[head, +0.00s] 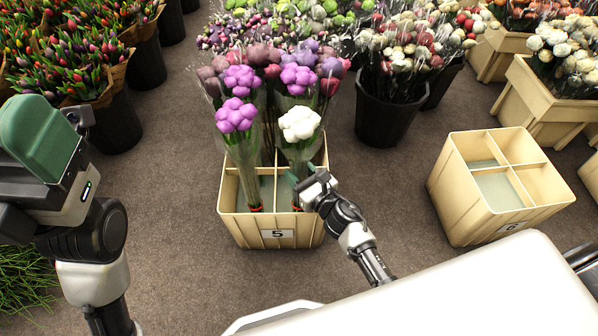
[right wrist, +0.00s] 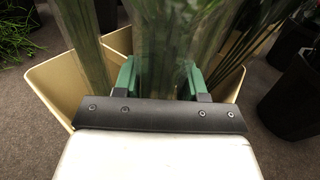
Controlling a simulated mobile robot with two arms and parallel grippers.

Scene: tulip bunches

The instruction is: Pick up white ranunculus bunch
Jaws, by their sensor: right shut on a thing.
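The white ranunculus bunch (head: 299,125) stands upright in the front right compartment of the crate marked 5 (head: 240,230). Its wrapped stems show between the green fingers in the right wrist view (right wrist: 160,50). My right gripper (head: 297,181) is shut on these stems, low down near the crate's rim; it also shows in the right wrist view (right wrist: 160,78). My left gripper (head: 40,135) is at the left, away from the crate, and its fingers' gap is not clear.
Purple bunches (head: 236,116) stand in the same crate, beside and behind the white one. An empty divided crate marked 6 (head: 470,215) stands at the right. Black buckets of flowers (head: 385,115) stand behind. Bare floor lies between the crates.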

